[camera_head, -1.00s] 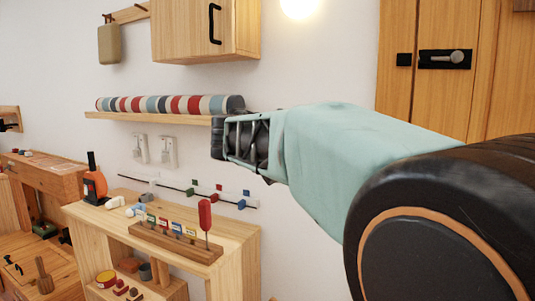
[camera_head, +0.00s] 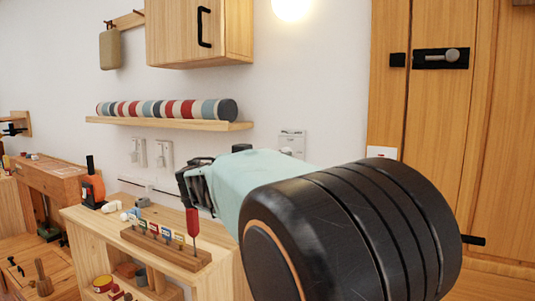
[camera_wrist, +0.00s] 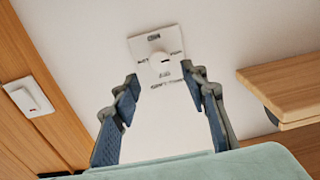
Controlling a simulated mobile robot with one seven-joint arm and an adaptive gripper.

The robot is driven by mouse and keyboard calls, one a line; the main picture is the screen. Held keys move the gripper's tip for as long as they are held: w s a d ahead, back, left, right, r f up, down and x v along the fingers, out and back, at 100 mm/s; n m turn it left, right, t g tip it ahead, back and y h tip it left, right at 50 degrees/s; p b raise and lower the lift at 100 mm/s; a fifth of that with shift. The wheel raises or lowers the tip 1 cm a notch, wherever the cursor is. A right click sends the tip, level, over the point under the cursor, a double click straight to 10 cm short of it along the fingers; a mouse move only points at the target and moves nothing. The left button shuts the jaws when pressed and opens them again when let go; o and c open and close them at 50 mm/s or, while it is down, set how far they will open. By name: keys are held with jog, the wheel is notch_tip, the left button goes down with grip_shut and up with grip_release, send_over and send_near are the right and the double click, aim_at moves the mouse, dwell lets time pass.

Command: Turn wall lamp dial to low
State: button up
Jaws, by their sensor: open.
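The wall lamp dial (camera_wrist: 160,63) is a round white knob with a small dark mark, on a square white plate (camera_wrist: 150,42) with small dark lettering too blurred to read. In the wrist view it lies ahead of my gripper (camera_wrist: 160,80), between the lines of the two fingers. The fingers are spread and empty, apart from the knob as far as I can tell. In the head view the plate (camera_head: 292,136) shows on the wall above my forearm, its lower part hidden. My gripper (camera_head: 190,182) is left of it in that view. The lit lamp (camera_head: 292,8) glows at the top edge.
A wooden shelf (camera_head: 205,125) with a striped roll juts from the wall; its edge (camera_wrist: 300,80) shows right of the dial in the wrist view. A white switch (camera_wrist: 30,97) sits by the wooden door. A low cabinet (camera_head: 100,219) holding small items stands below.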

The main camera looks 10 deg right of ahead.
jog(key=x, duration=0.5)
jog(key=shift+w+d, duration=0.15)
jog(key=shift+w, duration=0.05)
grip_shut()
